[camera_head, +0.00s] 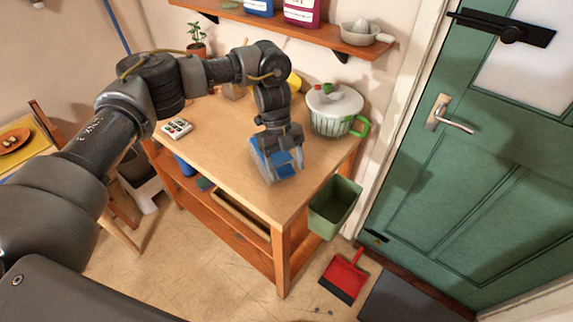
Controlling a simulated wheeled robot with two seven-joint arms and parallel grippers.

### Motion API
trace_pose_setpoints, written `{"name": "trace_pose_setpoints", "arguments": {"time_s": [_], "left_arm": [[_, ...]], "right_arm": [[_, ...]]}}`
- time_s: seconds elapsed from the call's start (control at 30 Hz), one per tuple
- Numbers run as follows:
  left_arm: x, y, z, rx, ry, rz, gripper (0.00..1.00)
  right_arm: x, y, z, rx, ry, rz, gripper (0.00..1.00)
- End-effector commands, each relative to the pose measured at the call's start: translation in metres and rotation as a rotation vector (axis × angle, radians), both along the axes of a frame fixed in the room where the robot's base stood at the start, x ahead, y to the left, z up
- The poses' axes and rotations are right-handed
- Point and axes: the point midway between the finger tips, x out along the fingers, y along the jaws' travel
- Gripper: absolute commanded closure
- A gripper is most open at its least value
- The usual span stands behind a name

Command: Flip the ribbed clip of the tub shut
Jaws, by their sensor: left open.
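A small blue and pale grey box-like tub (264,167) sits near the front right part of the wooden table. My left gripper (283,152) points down over it from above and hides part of its top. The gripper is open. At this size I cannot make out the ribbed clip, nor whether the fingers touch the tub. My right gripper is not in view.
A white-lidded, green-handled salad spinner (335,108) stands behind the tub to the right. A white keypad-like item (177,128) lies at the table's left. A green bin (335,206) hangs at the right edge. A shelf (300,27) is above; the table's front is clear.

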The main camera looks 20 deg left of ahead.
Motion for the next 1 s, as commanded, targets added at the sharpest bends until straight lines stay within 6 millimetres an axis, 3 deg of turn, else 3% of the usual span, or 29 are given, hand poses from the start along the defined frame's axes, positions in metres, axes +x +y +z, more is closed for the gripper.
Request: {"name": "trace_pose_setpoints", "arguments": {"time_s": [0.37, 0.73, 1.0], "left_arm": [[-0.0021, -0.0022, -0.0069, 0.000, 0.000, -0.001, 0.35], [-0.0021, -0.0021, -0.0067, 0.000, 0.000, -0.001, 0.80], [-0.0031, -0.0029, -0.0066, 0.020, -0.023, -0.004, 0.80]], "right_arm": [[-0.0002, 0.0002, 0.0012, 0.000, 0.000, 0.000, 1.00], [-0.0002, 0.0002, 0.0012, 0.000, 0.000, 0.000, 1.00], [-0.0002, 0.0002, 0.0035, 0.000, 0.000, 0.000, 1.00]]}}
